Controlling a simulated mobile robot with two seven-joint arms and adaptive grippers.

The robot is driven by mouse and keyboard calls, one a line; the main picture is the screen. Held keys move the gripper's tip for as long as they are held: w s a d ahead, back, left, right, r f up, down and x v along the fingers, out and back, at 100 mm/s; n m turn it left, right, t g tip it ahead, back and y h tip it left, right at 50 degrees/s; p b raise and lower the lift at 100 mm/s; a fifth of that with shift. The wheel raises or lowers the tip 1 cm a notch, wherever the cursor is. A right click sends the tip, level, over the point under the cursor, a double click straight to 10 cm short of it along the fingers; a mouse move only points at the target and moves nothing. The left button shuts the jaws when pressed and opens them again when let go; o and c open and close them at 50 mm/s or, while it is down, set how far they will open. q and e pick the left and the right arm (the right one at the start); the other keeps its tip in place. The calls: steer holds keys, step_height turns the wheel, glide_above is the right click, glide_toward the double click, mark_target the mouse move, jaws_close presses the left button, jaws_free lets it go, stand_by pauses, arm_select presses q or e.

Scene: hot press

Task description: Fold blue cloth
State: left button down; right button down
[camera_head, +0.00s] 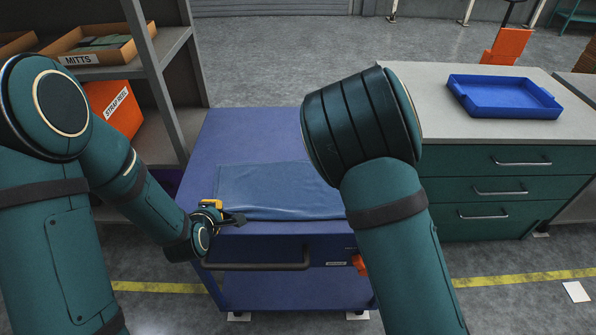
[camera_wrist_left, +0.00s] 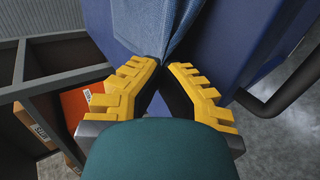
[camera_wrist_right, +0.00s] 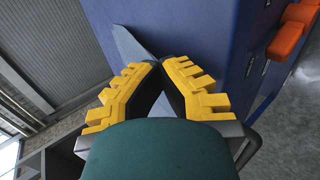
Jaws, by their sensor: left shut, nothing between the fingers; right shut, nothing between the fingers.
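The blue cloth (camera_head: 275,188) lies flat on top of the blue cart (camera_head: 240,128), with slight wrinkles along its front edge. My right arm hides its right end in the head view. My left gripper (camera_head: 238,218) is shut and empty at the cloth's front left corner; the left wrist view shows the cloth (camera_wrist_left: 150,28) just beyond its fingertips (camera_wrist_left: 164,66). My right gripper (camera_wrist_right: 161,66) is shut and empty, and my own arm hides it in the head view. A cloth corner (camera_wrist_right: 128,46) shows beside its tips in the right wrist view. I cannot tell whether either gripper touches the cloth.
The cart has a front handle (camera_head: 260,266) and orange knobs (camera_wrist_right: 284,42) on its front. A grey shelf (camera_head: 165,75) with boxes stands left. A green drawer cabinet (camera_head: 500,180) with a blue tray (camera_head: 503,98) stands right. The cart top behind the cloth is clear.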

arm_select(q)
steer(key=shift+s+f, duration=0.15)
arm_select(e)
steer(key=shift+s+f, duration=0.15)
arm_select(q)
steer(key=c, duration=1.1)
jaws_free()
arm_select(e)
steer(key=c, duration=1.1)
jaws_free()
arm_select(q)
steer(key=shift+o, duration=1.2)
arm_select(e)
steer(key=shift+o, duration=1.2)
arm_select(q)
steer(key=shift+s, duration=0.1)
arm_select(e)
steer(key=shift+s, duration=0.1)
arm_select(q)
steer(key=shift+f, duration=0.1)
